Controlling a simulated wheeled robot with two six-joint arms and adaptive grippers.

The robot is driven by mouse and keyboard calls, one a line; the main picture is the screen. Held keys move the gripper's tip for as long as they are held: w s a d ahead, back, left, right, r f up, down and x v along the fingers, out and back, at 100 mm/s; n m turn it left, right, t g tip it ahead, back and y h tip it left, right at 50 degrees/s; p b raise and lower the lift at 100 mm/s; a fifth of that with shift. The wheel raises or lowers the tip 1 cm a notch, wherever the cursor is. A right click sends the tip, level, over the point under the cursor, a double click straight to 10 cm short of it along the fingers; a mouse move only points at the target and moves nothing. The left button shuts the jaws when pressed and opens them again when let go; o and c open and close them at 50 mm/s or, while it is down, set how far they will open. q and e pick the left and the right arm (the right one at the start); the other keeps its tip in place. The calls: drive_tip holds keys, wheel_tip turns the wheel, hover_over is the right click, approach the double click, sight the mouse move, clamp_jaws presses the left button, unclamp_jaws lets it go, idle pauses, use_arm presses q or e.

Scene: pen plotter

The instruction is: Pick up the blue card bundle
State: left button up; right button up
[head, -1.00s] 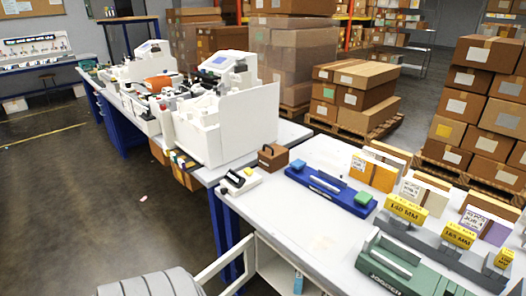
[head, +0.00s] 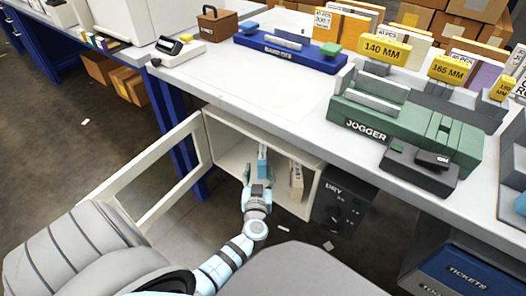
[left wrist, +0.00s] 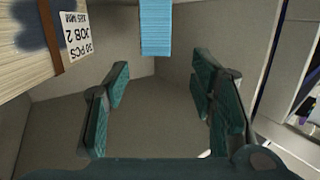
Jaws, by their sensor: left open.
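The blue card bundle (head: 262,158) stands inside the open white cabinet under the table. In the left wrist view the blue bundle (left wrist: 156,28) shows at the top middle, beyond the fingertips and between their lines. My left gripper (head: 258,181) reaches into the cabinet just in front of the bundle. Its two green-padded fingers (left wrist: 160,80) are wide apart with nothing between them. The bundle's lower part is partly hidden by the gripper in the head view. My right gripper is not in view.
A labelled pale bundle (head: 296,180) stands right of the blue one in the cabinet (head: 225,147). The cabinet door (head: 150,180) is swung open to the left. A dark box with a knob (head: 338,210) hangs to the right. The green jogger (head: 405,125) stands on the table above.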

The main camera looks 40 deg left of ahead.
sight(263, 150)
use_arm(q)
drive_tip(key=b+x, duration=0.2)
drive_tip(key=x, duration=0.9)
drive_tip(key=shift+w+d+b, duration=0.1)
drive_tip(key=shift+w+b, duration=0.05)
drive_tip(key=shift+b, duration=0.2)
drive_tip(key=shift+w, duration=0.15)
drive_tip(key=shift+c, duration=0.2)
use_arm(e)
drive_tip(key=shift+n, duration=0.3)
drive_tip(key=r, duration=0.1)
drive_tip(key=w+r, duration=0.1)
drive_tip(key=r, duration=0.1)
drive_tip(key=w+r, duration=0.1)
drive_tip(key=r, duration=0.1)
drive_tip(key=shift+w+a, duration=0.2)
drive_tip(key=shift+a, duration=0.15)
use_arm(q)
clamp_jaws()
